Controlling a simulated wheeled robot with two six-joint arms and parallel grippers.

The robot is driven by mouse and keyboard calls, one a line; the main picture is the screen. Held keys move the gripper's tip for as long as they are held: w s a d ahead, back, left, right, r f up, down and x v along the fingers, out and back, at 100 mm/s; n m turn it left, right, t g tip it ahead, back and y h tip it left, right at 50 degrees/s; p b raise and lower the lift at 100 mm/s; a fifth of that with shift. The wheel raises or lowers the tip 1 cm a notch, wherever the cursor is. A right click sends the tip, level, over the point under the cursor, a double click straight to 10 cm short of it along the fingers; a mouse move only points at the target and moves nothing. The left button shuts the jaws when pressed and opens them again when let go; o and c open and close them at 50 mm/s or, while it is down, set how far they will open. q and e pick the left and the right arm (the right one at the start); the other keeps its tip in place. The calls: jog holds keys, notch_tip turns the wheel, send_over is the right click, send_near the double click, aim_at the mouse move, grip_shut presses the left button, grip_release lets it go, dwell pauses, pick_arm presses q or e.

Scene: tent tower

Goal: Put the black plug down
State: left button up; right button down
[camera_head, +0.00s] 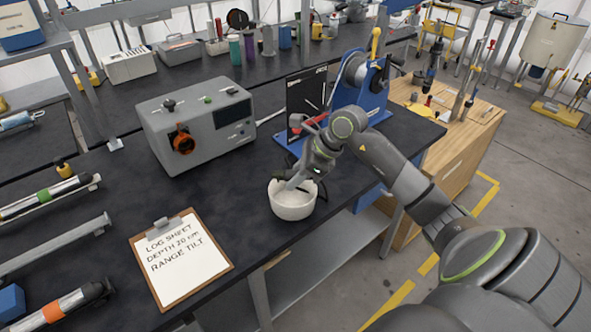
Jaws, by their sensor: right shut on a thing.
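My right gripper (289,184) reaches in from the right and points down at the white bowl (293,207) on the black bench. Its fingertips are at the bowl's rim or just above its opening; I cannot tell whether they touch it. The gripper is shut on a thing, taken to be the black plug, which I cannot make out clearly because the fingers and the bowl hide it. My left gripper is not in view.
A grey box (205,122) with an orange connector (183,140) stands behind left. A clipboard log sheet (181,257) lies at the front left. A black panel (306,100) and a blue winch (361,85) stand behind the gripper. The bench (240,205) is bare between clipboard and bowl.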

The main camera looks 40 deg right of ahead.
aim_at(283, 202)
notch_tip(283, 202, down, 3)
jog(key=shift+f+b, duration=0.1)
jog(key=shift+b, duration=0.55)
jog(key=shift+f+b, duration=0.35)
jog(key=shift+f, duration=0.5)
jog(key=c, duration=1.1)
grip_release()
jog(key=shift+o, duration=0.2)
notch_tip(283, 202, up, 7)
jog(key=p, duration=0.3)
jog(key=shift+r, duration=0.1)
